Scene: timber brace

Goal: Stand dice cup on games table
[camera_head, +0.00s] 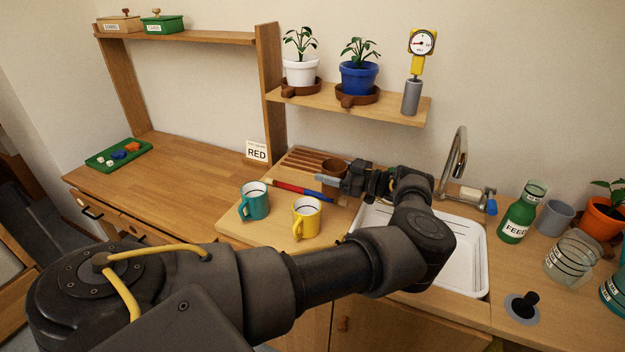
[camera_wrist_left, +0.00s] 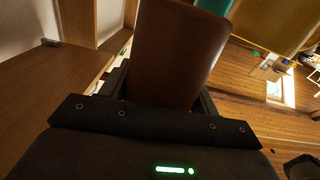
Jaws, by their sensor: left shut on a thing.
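The brown dice cup (camera_head: 333,167) is at the slatted wooden rack, beside the sink. My left gripper (camera_head: 330,180) reaches it from the right and is shut on it. In the left wrist view the brown cup (camera_wrist_left: 175,55) fills the space between the two fingers. Whether its base touches the rack is hidden. The wooden table (camera_head: 185,180) on the left carries a green tray (camera_head: 118,154) with white dice and orange and blue pieces. Which surface is the games table is not labelled. My right gripper is not in view.
A teal mug (camera_head: 254,201) and a yellow mug (camera_head: 306,218) stand in front of the rack, near a red and blue rod (camera_head: 302,190). A "RED" card (camera_head: 257,151) stands by the shelf post (camera_head: 270,95). The left table's middle is clear.

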